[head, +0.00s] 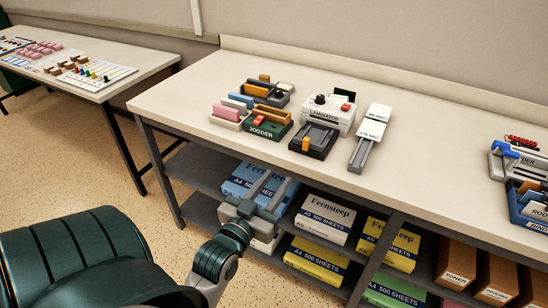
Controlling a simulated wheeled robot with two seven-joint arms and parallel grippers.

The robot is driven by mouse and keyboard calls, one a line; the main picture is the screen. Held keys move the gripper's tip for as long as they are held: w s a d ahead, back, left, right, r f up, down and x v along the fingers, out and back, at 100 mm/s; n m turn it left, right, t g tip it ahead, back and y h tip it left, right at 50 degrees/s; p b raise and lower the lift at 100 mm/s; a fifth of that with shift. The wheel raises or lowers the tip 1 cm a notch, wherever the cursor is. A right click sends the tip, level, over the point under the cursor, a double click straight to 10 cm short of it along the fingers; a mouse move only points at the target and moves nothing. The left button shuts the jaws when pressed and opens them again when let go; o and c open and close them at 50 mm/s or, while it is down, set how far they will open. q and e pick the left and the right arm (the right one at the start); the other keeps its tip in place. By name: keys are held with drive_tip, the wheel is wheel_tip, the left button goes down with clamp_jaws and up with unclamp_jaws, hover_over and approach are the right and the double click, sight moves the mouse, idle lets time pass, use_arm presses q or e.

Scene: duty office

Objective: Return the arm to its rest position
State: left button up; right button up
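My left gripper (278,178) is at the lower middle of the head view, in front of the shelves under the long worktable (200,88). Its two grey fingers point up and away, with a gap between them, and I see nothing held there. Behind them is a blue paper pack (240,180) on the upper shelf; whether the fingers touch it I cannot tell. My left arm (212,258) comes in from the lower left. My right gripper and arm are not in the view.
Paper packs (325,219) and brown toner boxes (456,262) fill the shelves. A side table (115,55) with pink blocks is at the upper left. Floor (100,180) between is clear.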

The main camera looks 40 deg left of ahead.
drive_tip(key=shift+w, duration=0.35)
use_arm(q)
drive_tip(key=d+f+m+g+h, duration=0.1)
drive_tip(key=d+f+g+h, duration=0.3)
drive_tip(key=f, duration=1.5)
drive_tip(key=d+f+m+g, duration=0.15)
drive_tip(key=d+f, duration=0.45)
drive_tip(key=f, duration=1.3)
drive_tip(key=s+d+f+m+g+h, duration=0.1)
drive_tip(key=s+d+f+g, duration=0.1)
drive_tip(key=s+f, duration=0.5)
drive_tip(key=s+d+f+g, duration=0.2)
drive_tip(key=s+d+f, duration=0.15)
drive_tip(key=f, duration=0.65)
drive_tip(key=s+f+m+g, duration=0.1)
drive_tip(key=s+f+g, duration=0.1)
drive_tip(key=s+f, duration=0.3)
drive_tip(key=s+f+m+g, duration=0.1)
drive_tip(key=s+f, duration=0.5)
drive_tip(key=s, duration=0.7)
drive_tip(key=shift+g, duration=0.45)
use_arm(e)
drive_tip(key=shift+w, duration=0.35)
